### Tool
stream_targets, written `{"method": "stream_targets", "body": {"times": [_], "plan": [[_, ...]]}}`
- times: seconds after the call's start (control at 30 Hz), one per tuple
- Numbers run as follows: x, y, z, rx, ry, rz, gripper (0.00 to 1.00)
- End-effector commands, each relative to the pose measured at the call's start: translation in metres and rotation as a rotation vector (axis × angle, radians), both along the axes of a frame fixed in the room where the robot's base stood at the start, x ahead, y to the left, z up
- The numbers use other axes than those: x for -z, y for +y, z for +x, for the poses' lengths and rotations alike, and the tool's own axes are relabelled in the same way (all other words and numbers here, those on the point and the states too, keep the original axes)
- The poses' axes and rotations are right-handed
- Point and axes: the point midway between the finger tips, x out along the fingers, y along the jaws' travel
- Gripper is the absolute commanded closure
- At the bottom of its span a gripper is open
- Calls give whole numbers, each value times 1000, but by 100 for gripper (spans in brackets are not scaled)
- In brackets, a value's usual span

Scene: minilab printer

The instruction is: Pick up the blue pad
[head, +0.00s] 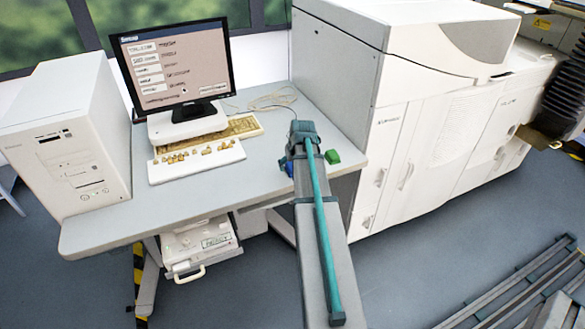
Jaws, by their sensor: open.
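The blue pad (288,168) lies on the desk near its right end, close against the left side of my arm in the picture. Only a small part of it shows; my arm seems to cover the rest. The end of my arm with my gripper (302,133) is over the desk, just beyond the blue pad in the picture. My gripper is open; its fingers are hard to make out from here. I see nothing held in it. I cannot tell its height above the desk.
A green block (332,157) lies just right of my arm. The desk (110,222) also holds a monitor (172,65), a keyboard (195,160) and a white computer tower (66,135). A large white printer (420,140) stands at the right. The desk's front left is clear.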

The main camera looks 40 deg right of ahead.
Motion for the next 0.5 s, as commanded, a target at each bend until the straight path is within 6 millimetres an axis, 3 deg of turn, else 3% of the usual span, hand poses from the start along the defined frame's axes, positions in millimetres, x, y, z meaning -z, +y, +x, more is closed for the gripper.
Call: {"method": "stream_targets", "body": {"times": [0.13,0.37,0.5], "plan": [[12,-2,5,0,0,0,21],[12,-2,4,0,-1,0,22],[12,-2,4,0,-1,0,46]]}}
